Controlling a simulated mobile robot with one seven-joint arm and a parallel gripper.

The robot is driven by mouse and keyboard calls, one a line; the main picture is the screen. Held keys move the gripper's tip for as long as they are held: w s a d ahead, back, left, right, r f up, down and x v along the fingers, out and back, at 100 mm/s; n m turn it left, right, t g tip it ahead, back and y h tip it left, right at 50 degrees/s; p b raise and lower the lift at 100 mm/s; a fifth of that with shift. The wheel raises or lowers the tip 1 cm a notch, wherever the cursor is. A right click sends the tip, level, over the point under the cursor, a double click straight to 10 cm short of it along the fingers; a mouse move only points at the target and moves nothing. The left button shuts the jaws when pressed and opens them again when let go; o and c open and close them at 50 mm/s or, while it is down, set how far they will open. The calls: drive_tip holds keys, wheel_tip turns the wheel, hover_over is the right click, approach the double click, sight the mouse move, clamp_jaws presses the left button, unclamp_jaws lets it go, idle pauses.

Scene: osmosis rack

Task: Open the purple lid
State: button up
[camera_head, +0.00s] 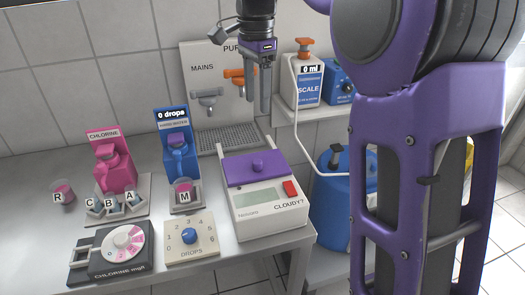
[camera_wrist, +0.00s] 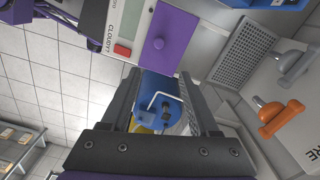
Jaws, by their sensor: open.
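The purple lid (camera_head: 247,168) lies flat and closed on top of the white "CLOUDY?" meter (camera_head: 273,212). My gripper (camera_head: 259,108) points down above and behind the meter, apart from the lid. Its two fingers (camera_wrist: 160,74) are open with nothing held between them.
A blue container (camera_head: 330,205) stands right of the bench below a shelf with an orange-topped scale bottle (camera_head: 306,82). Taps (camera_head: 207,98) and a drain grid (camera_head: 230,138) are behind the meter. Pink and blue dispensers (camera_head: 113,165) stand to the left.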

sight(257, 161)
wheel_tip(257, 161, down, 18)
drive_tip(key=b, duration=0.3)
drive_tip(key=shift+s+r+b, duration=0.1)
drive_tip(key=shift+r+b, duration=0.15)
drive_tip(key=shift+b, duration=0.1)
drive_tip(key=shift+a, duration=0.1)
clamp_jaws()
idle(1.1)
